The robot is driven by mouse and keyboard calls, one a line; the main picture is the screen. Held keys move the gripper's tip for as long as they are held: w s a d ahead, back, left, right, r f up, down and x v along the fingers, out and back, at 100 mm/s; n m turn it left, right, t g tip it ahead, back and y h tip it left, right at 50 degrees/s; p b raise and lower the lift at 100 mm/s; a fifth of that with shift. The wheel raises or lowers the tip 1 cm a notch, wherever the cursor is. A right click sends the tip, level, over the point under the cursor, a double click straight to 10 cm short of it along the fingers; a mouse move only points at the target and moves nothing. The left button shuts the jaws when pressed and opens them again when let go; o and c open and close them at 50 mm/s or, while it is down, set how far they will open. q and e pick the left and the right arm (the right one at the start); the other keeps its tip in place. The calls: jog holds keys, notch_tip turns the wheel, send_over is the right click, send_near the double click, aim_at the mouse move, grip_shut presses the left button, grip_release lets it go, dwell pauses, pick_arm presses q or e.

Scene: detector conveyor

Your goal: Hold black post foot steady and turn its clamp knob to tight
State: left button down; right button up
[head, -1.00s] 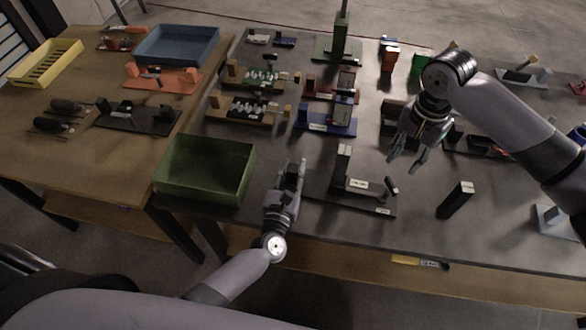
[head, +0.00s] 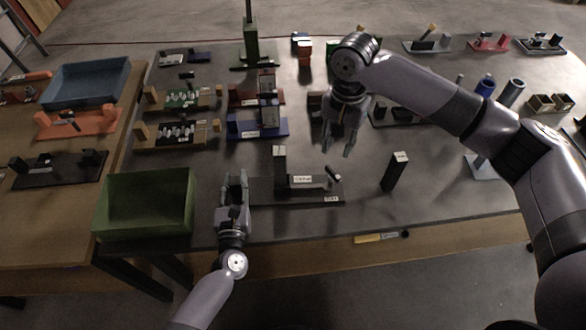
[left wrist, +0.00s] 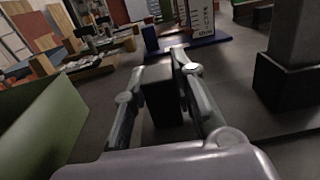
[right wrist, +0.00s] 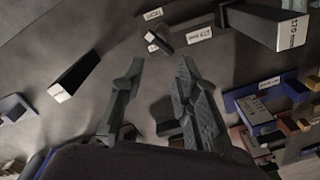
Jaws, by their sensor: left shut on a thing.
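The black post foot (head: 300,196) is a flat dark base near the table's front edge, with an upright post (head: 281,172) and printed labels. Its small dark clamp knob (head: 333,174) stands tilted toward the right end; it also shows in the right wrist view (right wrist: 155,40). My left gripper (head: 236,186) is at the base's left end, shut on a black block (left wrist: 161,95). Whether that block joins the base is hidden. My right gripper (head: 340,143) is open and empty, above the table behind the knob, fingers apart (right wrist: 160,75).
A green bin (head: 145,208) stands left of my left gripper. A separate black block with a white top (head: 395,172) stands right of the foot. Bare table lies between foot and black block.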

aim_at(335, 172)
jog(key=f+n, duration=0.3)
jog(key=n, duration=0.1)
jog(key=f+n, duration=0.3)
jog(key=n, duration=0.1)
jog(key=f+n, duration=0.4)
jog(key=shift+s+d+n, duration=0.1)
jog(key=shift+s+n, duration=0.1)
jog(key=shift+n, duration=0.2)
dwell(0.3)
jog(key=shift+c, duration=0.4)
jog(key=shift+r, duration=0.1)
grip_shut()
